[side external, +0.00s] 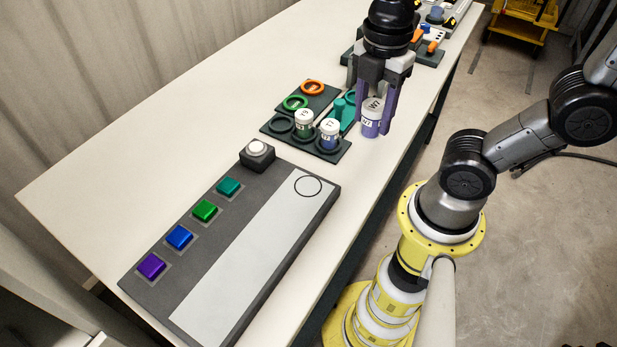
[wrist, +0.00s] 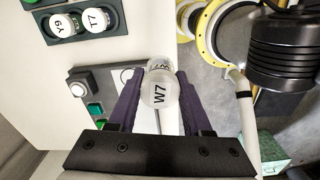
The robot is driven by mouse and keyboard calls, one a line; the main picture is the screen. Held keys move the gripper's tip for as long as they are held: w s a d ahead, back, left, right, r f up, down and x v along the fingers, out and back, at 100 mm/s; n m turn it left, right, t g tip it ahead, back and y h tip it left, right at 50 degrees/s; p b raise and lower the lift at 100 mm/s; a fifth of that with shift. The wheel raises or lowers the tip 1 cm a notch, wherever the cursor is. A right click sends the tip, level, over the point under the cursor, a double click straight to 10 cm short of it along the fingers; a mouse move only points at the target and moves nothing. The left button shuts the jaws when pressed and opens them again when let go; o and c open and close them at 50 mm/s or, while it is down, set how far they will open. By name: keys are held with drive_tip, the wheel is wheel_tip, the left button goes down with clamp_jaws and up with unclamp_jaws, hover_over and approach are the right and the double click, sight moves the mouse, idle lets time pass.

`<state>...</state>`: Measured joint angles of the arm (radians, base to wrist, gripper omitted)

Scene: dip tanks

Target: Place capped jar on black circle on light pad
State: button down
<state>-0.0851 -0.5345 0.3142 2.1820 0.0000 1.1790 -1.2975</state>
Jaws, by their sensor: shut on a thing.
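A white-capped jar with a purple body (side external: 370,128) is held between the purple fingers of my gripper (side external: 376,118). Its cap reads W7 in the wrist view (wrist: 159,92), where the gripper (wrist: 158,98) is shut around it. The jar hangs upright beside the dark rack, near the table's right edge; its height above the table is hard to tell. The black circle (side external: 308,186) is an outline at the far end of the light pad (side external: 245,258), with nothing on it.
A dark rack (side external: 334,157) holds two capped jars, Y9 (wrist: 62,24) and T7 (wrist: 97,20), beside coloured rings. The grey panel has a white button (side external: 257,147) and purple, blue, green and teal buttons (side external: 229,187). More items stand at the table's far end.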

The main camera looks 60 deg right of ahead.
drive_tip(key=s+a+n, duration=0.2)
drive_tip(key=s, duration=0.3)
drive_tip(key=w+a+f, duration=0.1)
drive_tip(key=w+f, duration=0.1)
drive_tip(key=w, duration=0.2)
drive_tip(key=w+a+f, duration=0.2)
drive_tip(key=w+f, duration=0.1)
drive_tip(key=w, duration=0.1)
drive_tip(key=w+a+f, duration=0.2)
drive_tip(key=w+f, duration=0.1)
drive_tip(key=w, duration=0.2)
drive_tip(key=shift+f, duration=0.2)
drive_tip(key=shift+w+a+f, duration=0.1)
drive_tip(key=shift+w+f, duration=0.05)
drive_tip(key=shift+f, duration=1.55)
drive_tip(key=shift+f, duration=0.15)
drive_tip(key=shift+c, duration=1.7)
unclamp_jaws()
